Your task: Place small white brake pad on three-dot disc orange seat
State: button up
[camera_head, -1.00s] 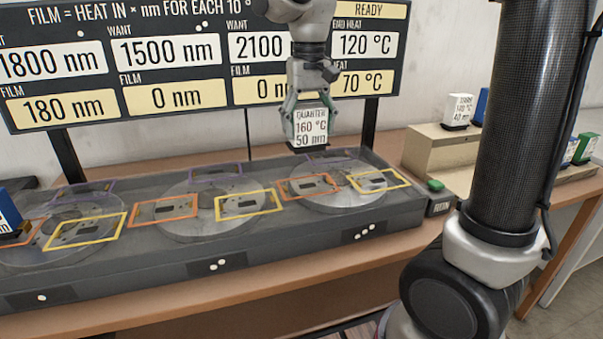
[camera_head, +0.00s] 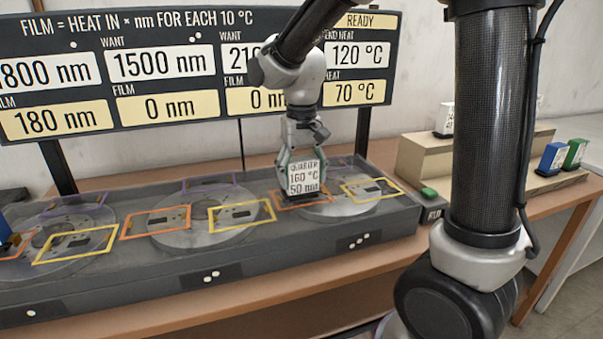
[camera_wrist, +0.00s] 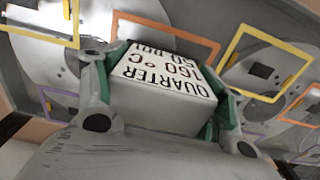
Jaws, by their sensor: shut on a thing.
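The white brake pad (camera_head: 306,175), a block with a dark base lettered "QUARTER 160 °C 50 nm", is upright in my gripper (camera_head: 301,168). My gripper is shut on it, with fingers on both sides; the pad also shows in the wrist view (camera_wrist: 165,88). The pad is at the orange seat (camera_head: 322,203) of the three-dot disc (camera_head: 340,211), the rightmost disc, and hides part of that seat. I cannot tell whether its base touches the disc.
The disc's yellow seat (camera_head: 371,199) is empty, just right of the pad. The middle disc (camera_head: 185,240) has empty orange and yellow seats. A green button (camera_head: 428,192) is right of the trough. Blue (camera_head: 551,158) and green (camera_head: 574,153) blocks stand on the right shelf.

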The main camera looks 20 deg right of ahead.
jog(key=o, duration=1.2)
jog(key=shift+o, duration=0.2)
notch_tip(320, 180, up, 12)
jog(key=shift+r, duration=0.15)
jog(key=s+d+f+t, duration=0.2)
jog(key=s+d, duration=0.5)
jog(key=s, duration=0.2)
jog(key=s+d+f+t, duration=0.2)
jog(key=s+d, duration=0.6)
jog(key=s, duration=0.2)
jog(key=shift+f, duration=0.2)
